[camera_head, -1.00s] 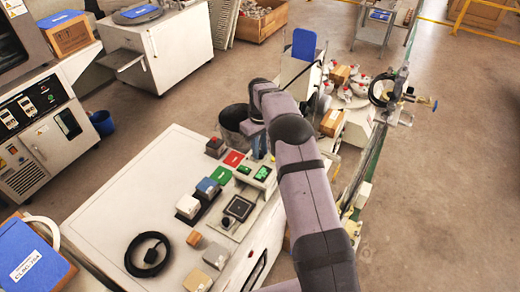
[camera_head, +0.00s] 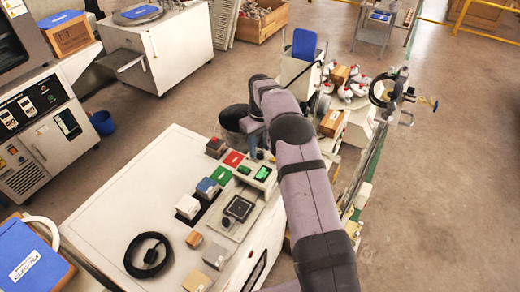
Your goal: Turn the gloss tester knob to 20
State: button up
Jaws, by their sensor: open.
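The gloss tester appears to be the small device with a lit green display (camera_head: 263,173) near the right edge of the white bench (camera_head: 125,180). I cannot make out its knob or the setting; the device is small here and my arm passes close beside it. My gripper (camera_head: 254,153) points down just behind the device, at the bench's far right corner. It is open and looks empty. The fingers are small and partly hidden by my wrist, so I cannot tell whether they touch anything.
Red (camera_head: 233,159), green (camera_head: 221,175) and blue (camera_head: 208,187) tiles lie left of the device. A dark square plate (camera_head: 239,208) is in front. A black cable coil (camera_head: 148,255) lies at front left. The bench's left half is largely clear.

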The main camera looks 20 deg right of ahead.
aim_at(260, 155)
jog(key=shift+r+b, duration=0.65)
jog(key=shift+r, duration=2.55)
jog(key=shift+s+a+r, duration=0.15)
jog(key=shift+s+r, duration=0.15)
jog(key=shift+s, duration=0.2)
jog(key=s+a+f+m, duration=0.1)
jog(key=s+a+m, duration=0.1)
jog(key=s, duration=1.5)
jog(key=s+a+f+m, duration=0.1)
jog(key=s+m, duration=0.1)
jog(key=s, duration=1.5)
jog(key=shift+a+m, duration=0.3)
jog(key=shift+a, duration=0.05)
